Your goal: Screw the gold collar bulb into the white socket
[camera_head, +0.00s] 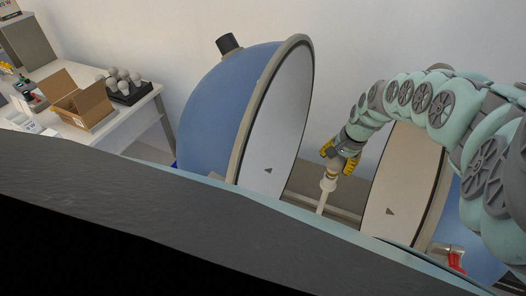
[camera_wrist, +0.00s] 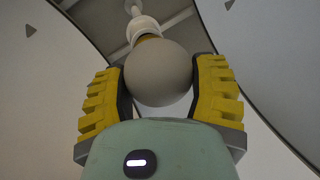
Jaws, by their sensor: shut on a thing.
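The bulb (camera_wrist: 158,72) is a pale round globe with a gold collar (camera_wrist: 148,37) at its far end. My gripper (camera_wrist: 157,85) is shut on the globe, with a yellow-backed finger on each side. In the head view my gripper (camera_head: 340,161) points down over the white socket (camera_head: 328,184), which stands on a thin white post. The socket also shows in the wrist view (camera_wrist: 142,25), straight beyond the gold collar. The collar end is at the socket's mouth and the two look in line. How deep the bulb's base sits in the socket is hidden.
An opened sphere stands around the socket: a blue-backed half (camera_head: 215,105) at left and another half (camera_head: 402,185) at right, both white inside. My arm reaches over the right half. A white table (camera_head: 135,113) at far left holds a cardboard box (camera_head: 80,100) and a black tray (camera_head: 130,95) of bulbs.

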